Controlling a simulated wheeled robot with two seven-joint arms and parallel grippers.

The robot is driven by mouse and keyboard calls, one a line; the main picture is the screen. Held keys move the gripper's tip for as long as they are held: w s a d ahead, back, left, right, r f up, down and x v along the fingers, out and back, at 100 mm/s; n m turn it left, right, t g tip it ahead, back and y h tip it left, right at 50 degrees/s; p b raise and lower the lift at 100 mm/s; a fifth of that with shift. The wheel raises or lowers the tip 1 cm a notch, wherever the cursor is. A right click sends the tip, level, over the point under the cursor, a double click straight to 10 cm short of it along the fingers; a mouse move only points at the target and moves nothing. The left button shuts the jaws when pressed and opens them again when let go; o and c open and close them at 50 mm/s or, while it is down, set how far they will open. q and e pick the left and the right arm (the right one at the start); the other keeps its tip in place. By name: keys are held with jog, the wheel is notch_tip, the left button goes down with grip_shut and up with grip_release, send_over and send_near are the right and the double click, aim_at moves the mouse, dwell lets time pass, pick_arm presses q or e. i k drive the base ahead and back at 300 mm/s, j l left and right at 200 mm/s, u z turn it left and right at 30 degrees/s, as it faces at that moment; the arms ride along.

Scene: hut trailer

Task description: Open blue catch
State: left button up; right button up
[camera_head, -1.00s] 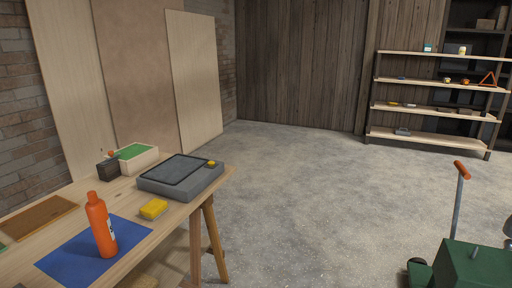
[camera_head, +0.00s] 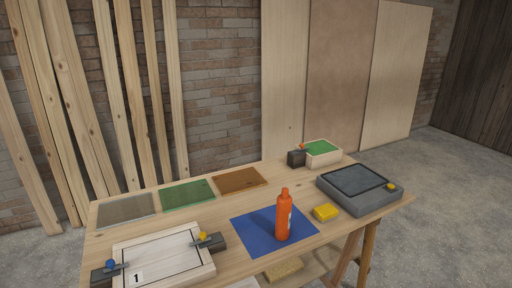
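In the head view, a wooden board (camera_head: 163,259) marked "1" lies at the front left of the workbench. A blue catch (camera_head: 111,265) with a blue knob sits on a dark block at its left edge. A yellow-knobbed catch (camera_head: 203,237) sits on a dark block at its right edge. A lever shows at each catch and seems to reach over the board's edge. Whether the blue catch is open or shut is too small to tell. Neither of my grippers is in view.
The workbench (camera_head: 110,232) also bears an orange bottle (camera_head: 283,220) on a blue mat (camera_head: 246,233), a yellow sponge (camera_head: 326,212), a grey tray-like box (camera_head: 369,204), a green-topped box (camera_head: 333,159) and several flat coloured panels. Planks lean on the brick wall behind. Floor at the right is clear.

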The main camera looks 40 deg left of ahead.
aim_at(110, 264)
jog(key=u, duration=2.5)
jog(key=l+u, duration=0.7)
jog(key=u, duration=0.2)
jog(key=k, duration=0.05)
